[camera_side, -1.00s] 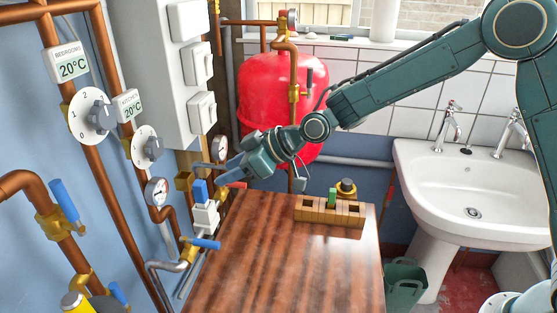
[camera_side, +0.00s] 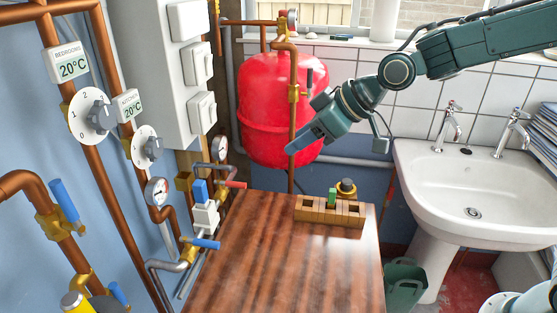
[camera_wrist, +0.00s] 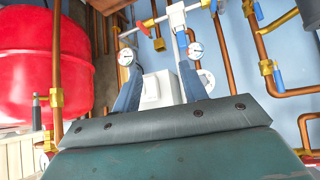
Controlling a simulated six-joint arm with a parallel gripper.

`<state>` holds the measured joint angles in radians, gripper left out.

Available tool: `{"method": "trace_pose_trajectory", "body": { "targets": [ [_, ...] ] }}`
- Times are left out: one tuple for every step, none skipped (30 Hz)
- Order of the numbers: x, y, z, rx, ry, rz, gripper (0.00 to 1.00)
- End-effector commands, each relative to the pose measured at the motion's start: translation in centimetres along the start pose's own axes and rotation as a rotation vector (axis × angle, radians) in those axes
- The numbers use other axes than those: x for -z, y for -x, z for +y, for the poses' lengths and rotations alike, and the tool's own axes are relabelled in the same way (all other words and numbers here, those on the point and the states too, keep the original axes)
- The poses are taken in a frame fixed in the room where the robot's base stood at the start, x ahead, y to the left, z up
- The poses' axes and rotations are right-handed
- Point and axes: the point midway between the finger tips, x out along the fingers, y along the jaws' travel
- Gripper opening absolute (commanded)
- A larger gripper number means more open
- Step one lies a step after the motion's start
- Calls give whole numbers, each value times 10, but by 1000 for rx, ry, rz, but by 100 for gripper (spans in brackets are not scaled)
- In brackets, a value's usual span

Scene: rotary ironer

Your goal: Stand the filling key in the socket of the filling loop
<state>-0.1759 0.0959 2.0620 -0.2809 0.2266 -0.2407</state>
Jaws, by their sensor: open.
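The filling loop (camera_side: 205,216) runs along the left edge of the wooden worktop, with a white body between a red and a blue lever. A blue block, which looks like the filling key (camera_side: 200,190), stands upright on top of the white body. How deep it sits in the socket is hidden. My gripper (camera_side: 293,148) is up and to the right of it, in front of the red tank, clear of the key. In the wrist view my gripper (camera_wrist: 160,68) has its fingers apart with nothing between them. Part of the loop (camera_wrist: 176,14) shows at the top there.
A wooden rack (camera_side: 313,215) with square holes stands at the back right of the worktop (camera_side: 270,265), with a green piece (camera_side: 332,197) in it. A dark and brass knob (camera_side: 347,187) is behind it. Pipes and gauges crowd the left wall. The worktop's front is clear.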

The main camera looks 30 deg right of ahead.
Motion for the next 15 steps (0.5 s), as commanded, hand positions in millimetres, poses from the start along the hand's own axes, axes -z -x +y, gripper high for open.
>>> {"method": "trace_pose_trajectory", "body": {
  "targets": [
    [-5, 17, 2, -19, -14, -10, 43],
    [-10, 25, 3, -30, -24, -21, 43],
    [-16, 36, 5, -43, -38, -34, 43],
    [-20, 44, 6, -54, -49, -44, 43],
    [-26, 52, 6, -64, -60, -55, 43],
    [-32, 63, 7, -77, -74, -67, 43],
    [-37, 71, 7, -87, -86, -77, 43],
    [-42, 79, 8, -99, -99, -86, 43],
    [-50, 90, 8, -112, -115, -99, 43],
    [-56, 97, 8, -123, -127, -107, 43],
    [-62, 105, 8, -133, -140, -117, 43],
    [-69, 114, 8, -147, -158, -129, 43],
    [-76, 122, 7, -157, -171, -138, 43],
    [-82, 128, 6, -167, -184, -146, 43],
    [-90, 138, 6, -181, -205, -158, 43]
  ]
}}
